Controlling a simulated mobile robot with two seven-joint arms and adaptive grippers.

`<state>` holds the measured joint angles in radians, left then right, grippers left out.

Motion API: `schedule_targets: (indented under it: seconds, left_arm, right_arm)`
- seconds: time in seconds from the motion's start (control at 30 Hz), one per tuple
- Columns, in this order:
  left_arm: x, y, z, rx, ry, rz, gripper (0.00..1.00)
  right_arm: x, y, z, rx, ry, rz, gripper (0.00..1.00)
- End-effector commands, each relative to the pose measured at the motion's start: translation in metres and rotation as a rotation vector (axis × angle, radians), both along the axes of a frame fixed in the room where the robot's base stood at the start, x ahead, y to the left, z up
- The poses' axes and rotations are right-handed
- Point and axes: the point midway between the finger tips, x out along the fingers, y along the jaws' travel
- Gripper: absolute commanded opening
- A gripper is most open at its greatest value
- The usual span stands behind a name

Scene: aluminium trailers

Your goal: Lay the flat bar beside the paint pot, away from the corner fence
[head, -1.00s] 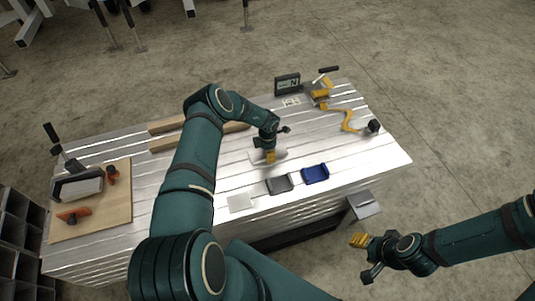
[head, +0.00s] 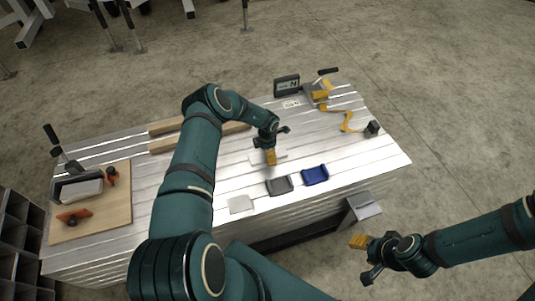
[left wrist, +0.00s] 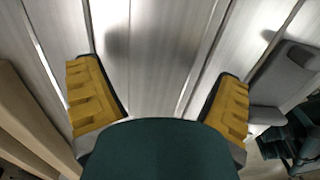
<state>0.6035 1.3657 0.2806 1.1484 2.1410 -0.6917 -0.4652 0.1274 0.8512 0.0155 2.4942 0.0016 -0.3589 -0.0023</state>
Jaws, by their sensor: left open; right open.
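My left gripper (head: 271,158) is open above the middle of the slatted metal table. In the left wrist view its yellow fingers (left wrist: 158,100) stand wide apart with only bare slats seen between them. Two long pale wooden strips (head: 172,144) lie on the table, partly hidden behind my left arm; one also shows at the left of the left wrist view (left wrist: 28,120). I cannot tell whether one is the flat bar or part of the corner fence. No clear paint pot shows. My right gripper (head: 361,256) is open and empty, off the table's front right.
A grey tray (head: 279,186) and a blue tray (head: 315,175) lie near the front edge, beside a pale square (head: 241,204). A wooden board (head: 118,207) with tools is at left. A display (head: 287,86), a yellow jointed thing (head: 346,121) and a dark block (head: 372,128) are at right.

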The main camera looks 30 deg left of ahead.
Motion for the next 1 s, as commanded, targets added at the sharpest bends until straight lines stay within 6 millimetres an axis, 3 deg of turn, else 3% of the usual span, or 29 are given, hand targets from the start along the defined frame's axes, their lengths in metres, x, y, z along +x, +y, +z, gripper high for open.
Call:
schedule_targets:
  seconds: [0.4, 0.7, 0.87, 1.0]
  left_arm:
    - [0.0, 0.0, 0.085, 0.001, -0.002, -0.001, 0.92]
    - [-0.001, -0.002, 0.109, 0.012, -0.003, -0.024, 0.92]
    - [-0.007, -0.018, 0.113, 0.11, -0.029, -0.228, 0.92]
    - [-0.016, -0.048, 0.121, 0.226, -0.09, -0.559, 0.92]
  right_arm:
    - [-0.004, 0.001, 0.023, 0.002, 0.01, 0.003, 0.47]
    - [-0.005, 0.001, 0.028, 0.003, 0.014, 0.003, 0.47]
    - [-0.006, 0.001, 0.027, 0.003, 0.014, 0.003, 0.47]
    - [-0.006, 0.001, 0.027, 0.003, 0.014, 0.003, 0.47]
